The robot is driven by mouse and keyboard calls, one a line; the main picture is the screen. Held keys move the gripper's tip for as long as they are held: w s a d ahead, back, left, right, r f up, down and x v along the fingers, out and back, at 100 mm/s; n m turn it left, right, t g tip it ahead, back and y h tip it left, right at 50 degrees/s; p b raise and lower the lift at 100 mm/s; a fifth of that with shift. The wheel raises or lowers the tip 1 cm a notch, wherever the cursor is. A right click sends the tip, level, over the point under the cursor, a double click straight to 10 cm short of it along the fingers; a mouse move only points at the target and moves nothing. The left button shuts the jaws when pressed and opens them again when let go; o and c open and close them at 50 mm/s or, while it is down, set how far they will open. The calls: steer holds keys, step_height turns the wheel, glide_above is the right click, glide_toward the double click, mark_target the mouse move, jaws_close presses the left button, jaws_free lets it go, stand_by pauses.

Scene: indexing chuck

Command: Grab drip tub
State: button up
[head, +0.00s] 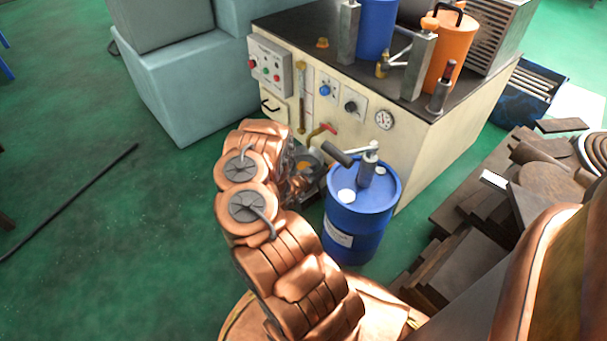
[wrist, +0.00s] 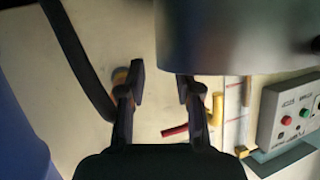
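A grey, smooth, round-sided vessel, which looks like the drip tub, fills the upper right of the wrist view (wrist: 245,40). In the head view a dark grey round thing with orange inside (head: 310,165) sits below the red-handled tap, partly hidden by my arm. My gripper (wrist: 163,88) is open, with its two black fingers apart. Bare cream panel shows between them, and the vessel's edge lies just above the right finger. I cannot tell whether they touch. In the head view my gripper is mostly hidden by my wrist.
The cream machine cabinet (head: 420,160) carries a red-handled tap (head: 325,129) and a button panel (head: 270,66). A blue drum (head: 350,225) with a pump stands close to the right of my arm. Scrap wood and metal lie at the right.

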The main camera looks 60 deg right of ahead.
steer(key=b+x, duration=0.1)
steer(key=x, duration=0.2)
steer(key=shift+d+f, duration=0.1)
steer(key=shift+f, duration=0.05)
steer(key=shift+c, duration=0.3)
jaws_close()
stand_by(0.4)
